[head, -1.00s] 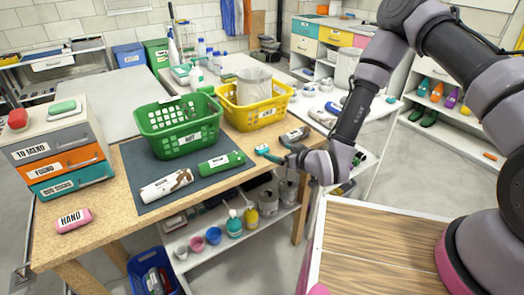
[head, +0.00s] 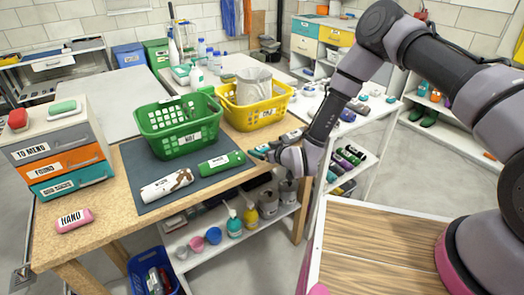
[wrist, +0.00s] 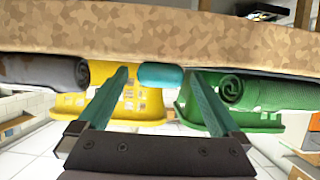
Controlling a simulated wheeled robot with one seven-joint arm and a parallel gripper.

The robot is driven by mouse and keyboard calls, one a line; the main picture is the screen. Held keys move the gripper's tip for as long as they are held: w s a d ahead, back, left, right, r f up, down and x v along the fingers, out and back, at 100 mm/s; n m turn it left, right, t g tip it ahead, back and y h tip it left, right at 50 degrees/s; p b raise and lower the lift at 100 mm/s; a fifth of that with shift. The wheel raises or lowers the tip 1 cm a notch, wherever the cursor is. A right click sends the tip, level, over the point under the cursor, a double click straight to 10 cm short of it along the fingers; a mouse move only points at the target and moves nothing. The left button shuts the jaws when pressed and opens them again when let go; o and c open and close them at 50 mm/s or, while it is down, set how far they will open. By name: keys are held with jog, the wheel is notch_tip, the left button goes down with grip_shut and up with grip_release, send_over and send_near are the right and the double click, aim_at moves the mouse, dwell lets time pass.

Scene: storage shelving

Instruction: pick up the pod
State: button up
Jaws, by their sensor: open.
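A small teal rounded piece, which looks like the pod (wrist: 160,77), lies at the wooden table's edge in the wrist view, between a grey roll (wrist: 45,72) and a green roll (wrist: 265,92). My gripper (wrist: 160,85) is open and empty, its two teal fingers reaching toward the pod, one to each side of it in the picture. I cannot tell whether the fingertips are level with it. In the head view my gripper (head: 260,152) is low at the table's right front edge, right of the green roll (head: 221,162); the pod cannot be made out apart from the fingers there.
A green basket (head: 150,122) and a yellow basket (head: 232,118) stand behind on the table. A white roll (head: 166,186) lies on the dark mat (head: 125,165). A drawer unit (head: 60,155) and pink roll (head: 74,220) are at left. A shelf with bottles (head: 235,228) is below.

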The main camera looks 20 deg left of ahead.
jog(key=c, duration=1.4)
jog(key=shift+r, duration=0.1)
